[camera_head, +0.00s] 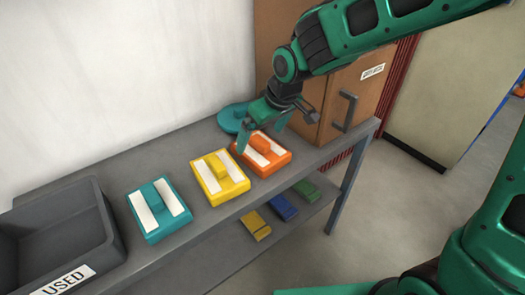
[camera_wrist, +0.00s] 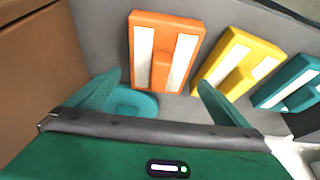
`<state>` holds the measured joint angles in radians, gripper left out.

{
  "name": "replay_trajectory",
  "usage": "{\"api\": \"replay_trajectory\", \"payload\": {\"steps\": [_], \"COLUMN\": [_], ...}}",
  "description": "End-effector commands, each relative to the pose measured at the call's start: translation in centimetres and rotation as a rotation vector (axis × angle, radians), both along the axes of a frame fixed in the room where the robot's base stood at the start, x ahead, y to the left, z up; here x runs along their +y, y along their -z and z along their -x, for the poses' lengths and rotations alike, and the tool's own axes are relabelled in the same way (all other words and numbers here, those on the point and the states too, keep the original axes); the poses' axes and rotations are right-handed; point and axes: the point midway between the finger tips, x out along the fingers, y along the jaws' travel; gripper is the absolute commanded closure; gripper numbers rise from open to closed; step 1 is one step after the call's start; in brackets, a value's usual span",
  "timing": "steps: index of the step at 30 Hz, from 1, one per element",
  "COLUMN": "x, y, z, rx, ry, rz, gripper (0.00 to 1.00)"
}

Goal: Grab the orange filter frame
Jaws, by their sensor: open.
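The orange filter frame (camera_head: 273,166) lies flat on the grey shelf, with two white strips and a raised orange grip between them. It also shows in the wrist view (camera_wrist: 165,48), top centre, whole. My gripper (camera_head: 262,132) is open and empty above the frame's back edge, pointing down. In the wrist view its two fingers (camera_wrist: 155,90) are spread wide, with the frame's grip beyond and between them. No contact with the frame shows.
A yellow frame (camera_head: 220,182) and a teal frame (camera_head: 157,207) lie left of the orange one. A grey "USED" bin (camera_head: 103,243) stands further left. A round teal item (camera_head: 232,115) sits behind. A brown cabinet (camera_head: 335,100) stands close on the right. Coloured blocks (camera_head: 283,207) lie below.

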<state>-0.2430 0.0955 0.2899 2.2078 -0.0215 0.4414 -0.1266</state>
Motion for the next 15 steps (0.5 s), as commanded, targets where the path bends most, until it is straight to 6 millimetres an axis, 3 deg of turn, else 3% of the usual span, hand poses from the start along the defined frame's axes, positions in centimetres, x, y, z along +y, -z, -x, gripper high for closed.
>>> {"api": "replay_trajectory", "payload": {"steps": [6,15], "x": [0.3,0.4], "y": [2.8,3.4], "z": [-0.7,-1.0], "rx": [0.003,0.001], "ry": [0.000,0.001], "rz": [0.001,0.000], "gripper": [0.00,0.00]}}
